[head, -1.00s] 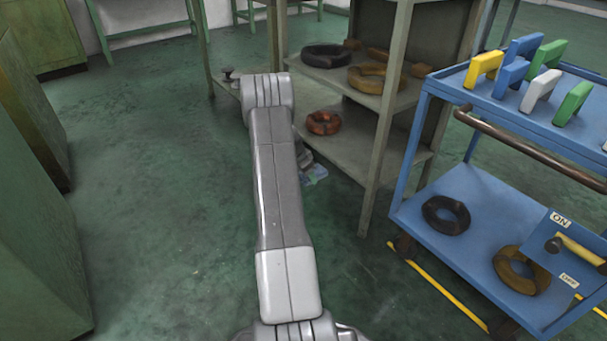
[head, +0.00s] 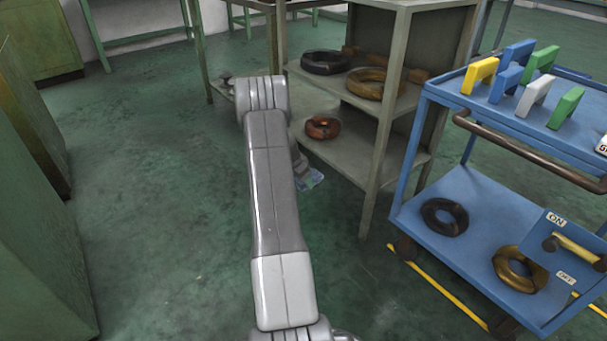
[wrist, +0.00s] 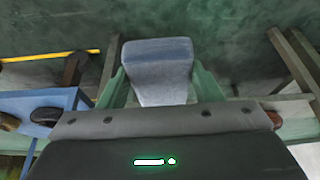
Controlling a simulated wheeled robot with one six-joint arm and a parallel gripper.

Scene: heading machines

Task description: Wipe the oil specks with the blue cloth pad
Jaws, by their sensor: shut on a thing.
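My gripper (wrist: 158,84) is shut on a grey-blue block-shaped pad (wrist: 158,62), which matches the blue cloth pad. The pad sits between two green fingers in the wrist view, with dark green floor beyond it. In the head view my arm covers most of the gripper. Only a small pale blue and green patch shows beside the arm, low by the shelf unit, and I cannot tell which part it is. I cannot make out oil specks for certain in either view.
A grey-green shelf unit (head: 372,160) with several rings stands just right of my arm. A blue trolley (head: 452,182) at the right carries coloured blocks, rings and a panel marked ON. Green cabinets (head: 35,220) stand at the left. The floor between (head: 160,180) is clear.

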